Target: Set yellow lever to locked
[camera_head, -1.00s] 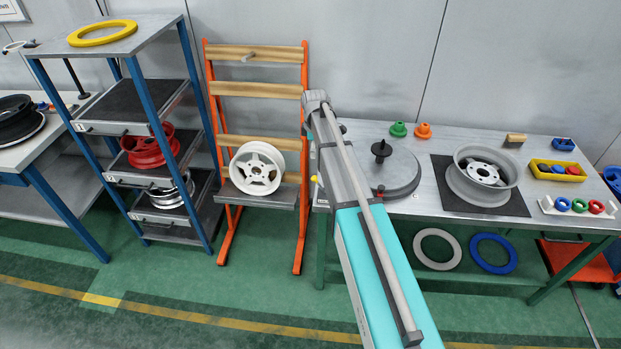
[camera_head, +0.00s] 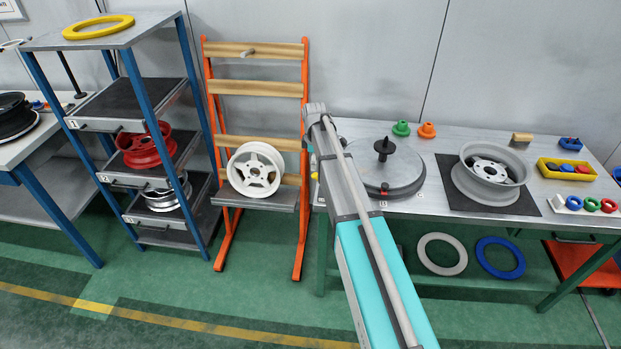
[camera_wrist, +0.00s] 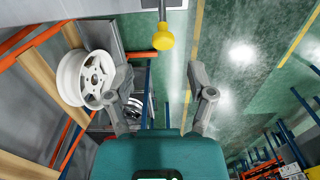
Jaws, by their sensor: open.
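The yellow lever shows in the wrist view as a round yellow knob (camera_wrist: 163,39) on a thin grey rod, beside the grey bench edge at the top. In the head view only a small bit of yellow (camera_head: 314,176) shows at the bench's left end, beside my arm. My gripper (camera_wrist: 157,68) is open, its two fingers spread apart with nothing between them. The knob lies ahead of the fingertips, roughly midway between them in the picture, and looks apart from them. In the head view my arm hides the gripper.
The workbench (camera_head: 440,215) carries a round turntable (camera_head: 400,188) and a grey wheel (camera_head: 487,183). An orange stand (camera_head: 304,235) with a white wheel (camera_head: 255,170) is left of the bench. A blue-framed shelf (camera_head: 180,60) stands farther left. Green floor in front is open.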

